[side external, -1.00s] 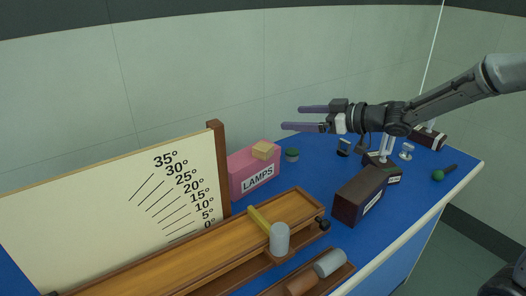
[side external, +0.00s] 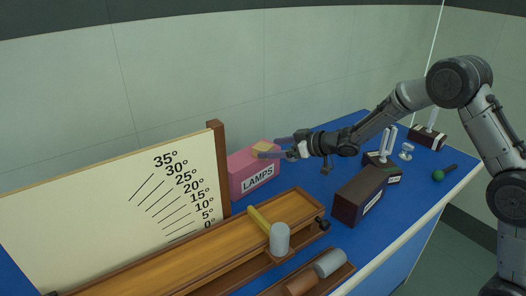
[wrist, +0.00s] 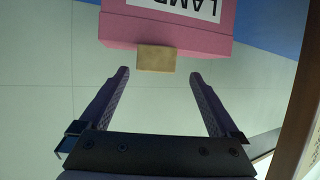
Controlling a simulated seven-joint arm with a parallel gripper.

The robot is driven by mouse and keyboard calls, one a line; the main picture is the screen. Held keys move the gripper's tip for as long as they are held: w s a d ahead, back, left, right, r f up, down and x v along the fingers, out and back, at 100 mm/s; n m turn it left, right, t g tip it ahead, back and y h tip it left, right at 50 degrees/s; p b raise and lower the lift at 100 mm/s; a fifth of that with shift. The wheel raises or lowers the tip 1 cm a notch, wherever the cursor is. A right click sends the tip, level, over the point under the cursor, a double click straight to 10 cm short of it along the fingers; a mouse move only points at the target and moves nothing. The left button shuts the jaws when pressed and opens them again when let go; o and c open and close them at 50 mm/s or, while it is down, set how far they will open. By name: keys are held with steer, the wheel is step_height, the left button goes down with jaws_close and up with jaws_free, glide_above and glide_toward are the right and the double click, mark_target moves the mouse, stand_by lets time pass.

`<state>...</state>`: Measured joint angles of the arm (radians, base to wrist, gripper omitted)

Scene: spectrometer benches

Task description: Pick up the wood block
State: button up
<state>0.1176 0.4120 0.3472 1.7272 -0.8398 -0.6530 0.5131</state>
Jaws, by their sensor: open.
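The wood block (side external: 264,147) is a small tan block on top of the pink box labelled LAMPS (side external: 245,180). In the wrist view the wood block (wrist: 156,58) shows ahead of the fingertips, roughly midway between them, against the pink box (wrist: 170,33). My gripper (side external: 267,147) is open with nothing between its fingers. In the wrist view the open gripper (wrist: 159,75) has a finger on each side, with gaps to the block.
An angle-scale board (side external: 120,215) with a brown post stands left of the pink box. A wooden rail (side external: 190,245) with a grey cylinder (side external: 279,239) is in front. A dark box (side external: 360,196) stands to the right on the blue bench top (side external: 300,180).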

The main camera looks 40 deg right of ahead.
mark_target(269, 148)
steer(key=x, duration=0.5)
steer(key=shift+d+f, duration=0.15)
steer(key=shift+d, duration=0.15)
